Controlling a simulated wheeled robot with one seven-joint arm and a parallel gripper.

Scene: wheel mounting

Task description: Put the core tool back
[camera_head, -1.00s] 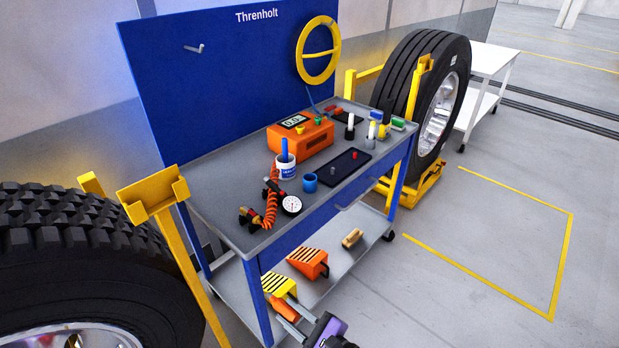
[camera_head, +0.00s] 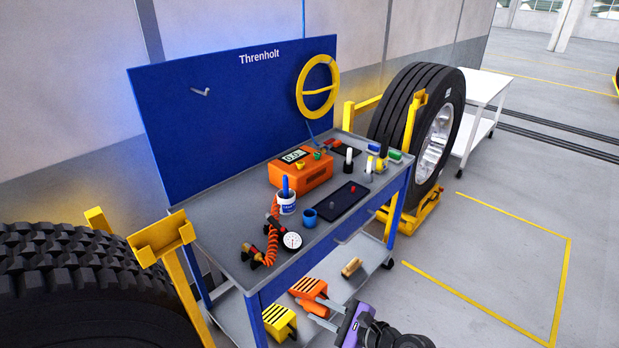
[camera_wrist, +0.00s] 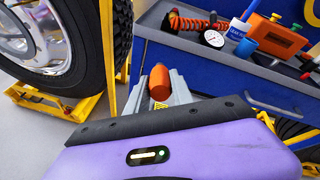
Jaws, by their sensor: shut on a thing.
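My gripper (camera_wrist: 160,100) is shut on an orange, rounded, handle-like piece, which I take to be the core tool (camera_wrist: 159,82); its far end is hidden. In the head view my gripper (camera_head: 322,312) is low in front of the tool cart, beside its lower shelf and below the top.
The cart top also holds a gauge (camera_head: 291,240) with an orange coiled hose, an orange box (camera_head: 301,170) and several bottles. Wheel chocks (camera_head: 279,322) and a brush (camera_head: 351,267) are on the lower shelf. Large tyres (camera_head: 75,285) (camera_head: 420,120) stand either side. Floor at right is clear.

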